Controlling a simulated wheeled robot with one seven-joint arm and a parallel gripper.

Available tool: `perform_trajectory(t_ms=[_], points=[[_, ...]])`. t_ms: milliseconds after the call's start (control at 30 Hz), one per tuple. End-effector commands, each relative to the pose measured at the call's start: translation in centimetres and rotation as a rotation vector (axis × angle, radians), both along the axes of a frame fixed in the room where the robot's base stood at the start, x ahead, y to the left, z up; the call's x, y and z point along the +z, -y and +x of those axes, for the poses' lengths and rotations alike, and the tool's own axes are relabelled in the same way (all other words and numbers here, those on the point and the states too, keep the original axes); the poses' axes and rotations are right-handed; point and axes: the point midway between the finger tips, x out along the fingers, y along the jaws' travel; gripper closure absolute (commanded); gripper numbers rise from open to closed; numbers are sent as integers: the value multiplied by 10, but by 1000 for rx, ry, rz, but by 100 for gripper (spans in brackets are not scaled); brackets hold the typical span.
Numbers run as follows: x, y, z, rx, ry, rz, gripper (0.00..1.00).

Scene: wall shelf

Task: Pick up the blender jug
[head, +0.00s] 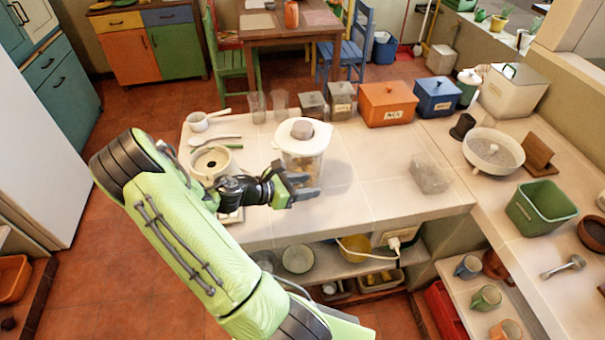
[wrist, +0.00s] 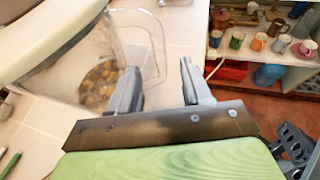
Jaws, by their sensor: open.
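The blender jug (head: 303,160) is clear with a cream-white lid and stands upright on the tiled counter. Yellowish-brown pieces show inside it. In the wrist view the jug (wrist: 72,62) fills the upper left, with its clear handle (wrist: 155,45) reaching toward my fingers. My gripper (head: 303,185) is open at the near side of the jug. In the wrist view my gripper (wrist: 158,82) has its left finger close to the jug wall and handle; the right finger is clear to the right. I cannot tell whether the handle lies fully between the fingers.
A round cream appliance (head: 211,163) sits left of the jug, with a white pan (head: 199,122) behind it. Glass jars (head: 312,104) and orange and blue canisters (head: 388,104) line the back. A clear container (head: 430,173) stands right; counter between is free.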

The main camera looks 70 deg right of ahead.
Motion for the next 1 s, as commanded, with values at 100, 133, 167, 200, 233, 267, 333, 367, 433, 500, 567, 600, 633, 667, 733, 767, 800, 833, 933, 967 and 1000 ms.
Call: perform_trajectory(t_ms=[100, 133, 167, 200, 233, 267, 333, 367, 433, 500, 567, 600, 633, 667, 733, 767, 800, 833, 933, 967, 1000], points=[[-7, 11, -12, -5, -1, 0, 51], [-10, 15, -16, -5, -2, 1, 51], [-12, 19, -20, -6, -2, 1, 51], [-15, 25, -25, -5, -1, 0, 51], [-17, 28, -28, -5, -1, 0, 51], [-19, 31, -30, -4, 0, 0, 51], [-21, 35, -33, -2, 1, 1, 51], [-22, 36, -34, -1, 1, 0, 51], [-22, 37, -33, 1, 2, 0, 51], [-22, 36, -33, 1, 2, 0, 51], [-22, 36, -33, 1, 2, 0, 54], [-22, 36, -33, 1, 2, 0, 60], [-22, 36, -33, 0, 1, 0, 65], [-22, 36, -33, 0, 1, 0, 70], [-22, 36, -33, 0, 1, 0, 80], [-22, 36, -33, 0, 1, 0, 85], [-22, 36, -33, 0, 1, 0, 91], [-22, 36, -33, 0, 1, 0, 96], [-22, 36, -33, 0, 1, 0, 100], [-21, 36, -33, 0, 1, 1, 100], [-21, 36, -33, 0, 1, 1, 100]])
